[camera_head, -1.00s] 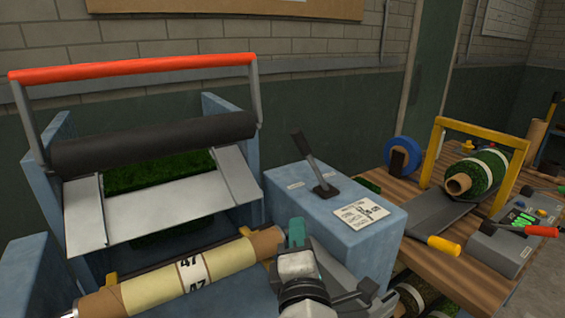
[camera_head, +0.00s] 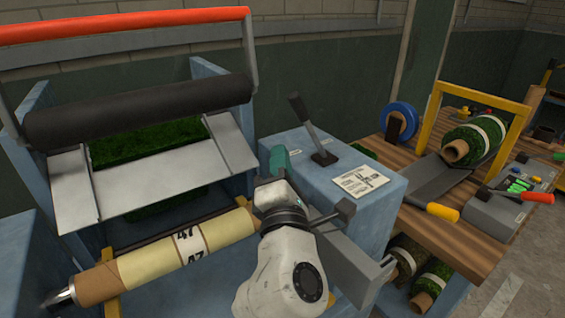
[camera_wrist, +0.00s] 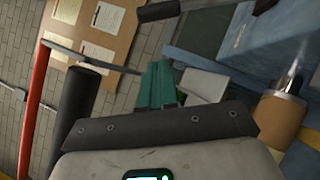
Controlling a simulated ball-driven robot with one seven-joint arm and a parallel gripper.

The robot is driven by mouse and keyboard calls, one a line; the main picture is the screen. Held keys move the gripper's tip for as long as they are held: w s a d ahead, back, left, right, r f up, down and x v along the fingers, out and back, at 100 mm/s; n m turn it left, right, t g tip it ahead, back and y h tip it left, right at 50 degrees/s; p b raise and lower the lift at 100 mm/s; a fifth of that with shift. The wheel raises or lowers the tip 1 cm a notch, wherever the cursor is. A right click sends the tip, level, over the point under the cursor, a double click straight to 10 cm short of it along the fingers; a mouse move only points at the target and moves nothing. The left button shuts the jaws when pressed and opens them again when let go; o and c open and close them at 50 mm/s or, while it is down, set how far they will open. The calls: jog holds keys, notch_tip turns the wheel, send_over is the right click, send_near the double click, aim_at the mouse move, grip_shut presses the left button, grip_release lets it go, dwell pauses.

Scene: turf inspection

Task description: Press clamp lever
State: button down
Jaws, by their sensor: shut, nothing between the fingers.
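A black lever (camera_head: 312,130) stands tilted up and left from its dark base on top of a blue box. A second handle, a red bar (camera_head: 120,24) on grey side arms, spans above the black roller (camera_head: 140,108); it shows at left in the wrist view (camera_wrist: 38,105). I cannot tell which one is the clamp lever. In the wrist view the fingers (camera_wrist: 158,82) point at the plate area; the black lever is not clearly seen there.
A wrapped roll marked 47 (camera_head: 170,252) lies in front of the metal plate (camera_head: 150,175), close left of my arm. The blue box (camera_head: 355,200) carries a label. A wooden bench (camera_head: 470,240) at right holds a turf roll (camera_head: 473,140) and a red-handled control box (camera_head: 500,208).

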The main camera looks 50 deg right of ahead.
aim_at(310, 127)
jog(key=w+d+r+p, duration=0.2)
jog(key=w+d+r, duration=0.1)
jog(key=d, duration=0.4)
jog(key=shift+w+d+r+p, duration=0.2)
jog(key=shift+w+r+p, duration=0.05)
jog(key=shift+p, duration=0.05)
jog(key=shift+r, duration=0.15)
